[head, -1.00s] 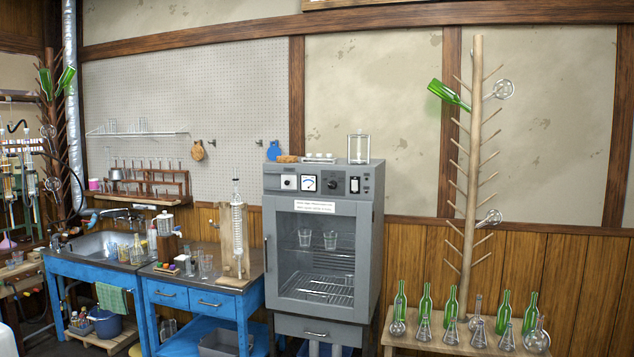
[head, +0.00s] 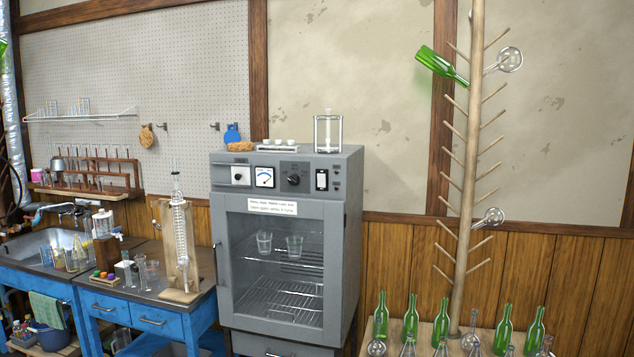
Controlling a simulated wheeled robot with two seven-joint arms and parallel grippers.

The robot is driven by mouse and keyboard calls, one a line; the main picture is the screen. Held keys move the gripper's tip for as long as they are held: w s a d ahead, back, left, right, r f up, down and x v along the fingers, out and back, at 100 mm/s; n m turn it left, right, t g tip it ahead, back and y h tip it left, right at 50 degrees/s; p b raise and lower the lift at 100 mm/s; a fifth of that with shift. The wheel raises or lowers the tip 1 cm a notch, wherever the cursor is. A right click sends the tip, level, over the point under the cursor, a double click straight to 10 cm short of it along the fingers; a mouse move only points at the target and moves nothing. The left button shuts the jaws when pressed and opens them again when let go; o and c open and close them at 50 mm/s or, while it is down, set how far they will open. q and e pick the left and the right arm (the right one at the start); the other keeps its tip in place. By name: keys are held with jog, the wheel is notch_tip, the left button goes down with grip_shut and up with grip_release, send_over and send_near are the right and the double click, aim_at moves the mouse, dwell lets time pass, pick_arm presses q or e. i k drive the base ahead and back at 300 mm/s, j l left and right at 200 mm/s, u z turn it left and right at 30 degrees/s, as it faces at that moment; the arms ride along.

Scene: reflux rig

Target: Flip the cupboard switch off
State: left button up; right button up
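The grey drying cupboard (head: 339,250) stands in the middle of the head view, with a glass door that looks closed. Its control panel carries a white dial (head: 240,176), a round gauge (head: 264,177), a black knob (head: 293,180) and, at the right, a rocker switch (head: 322,180) in a black and white plate. The switch is too small to tell which way it is set. Two glass beakers (head: 265,243) stand on the upper rack behind the glass. Neither of my grippers is in view.
A blue bench (head: 150,319) with a sink and glassware stands left of the cupboard. A low wooden bench (head: 372,343) with green bottles and flasks and a wooden drying tree (head: 466,190) stand to the right. A glass jar (head: 328,132) stands on the cupboard's top.

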aim_at(321, 177)
jog(key=i+j+u, duration=0.15)
jog(key=i+j, duration=1.85)
jog(key=i, duration=0.05)
